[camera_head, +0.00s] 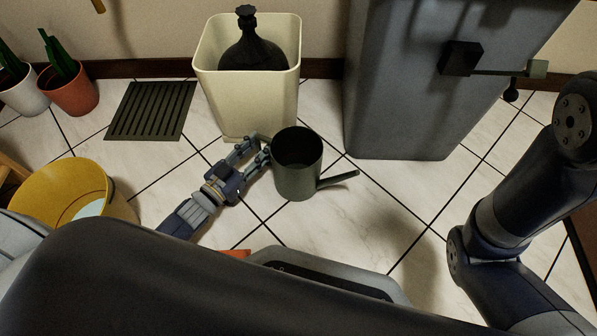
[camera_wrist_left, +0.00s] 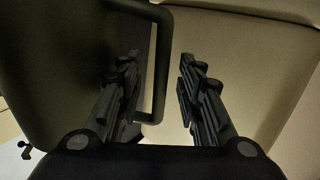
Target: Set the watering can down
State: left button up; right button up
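The dark green watering can (camera_head: 297,182) appears upright in the middle of the head view, its spout pointing right. I cannot tell for sure whether its base rests on the floor. My left gripper (camera_head: 257,151) is at the can's left side, by its handle. In the left wrist view the can's handle (camera_wrist_left: 159,75) runs between the two fingers of my left gripper (camera_wrist_left: 158,88). The fingers stand apart, with a clear gap between the handle and the right finger. My right gripper is out of view; only part of that arm shows at the right.
A cream bin (camera_head: 247,98) holding a dark bottle (camera_head: 250,50) stands just behind the can. A grey cabinet (camera_head: 400,90) is behind right. A floor grate (camera_head: 150,111), potted plants (camera_head: 70,92) and a yellow bucket (camera_head: 62,190) are left. Tiles right of the can are clear.

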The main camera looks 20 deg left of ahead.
pick_arm(q)
jog(key=shift+w+d, duration=0.1)
jog(key=shift+w, duration=0.15)
grip_shut()
jog(key=shift+r, duration=0.15)
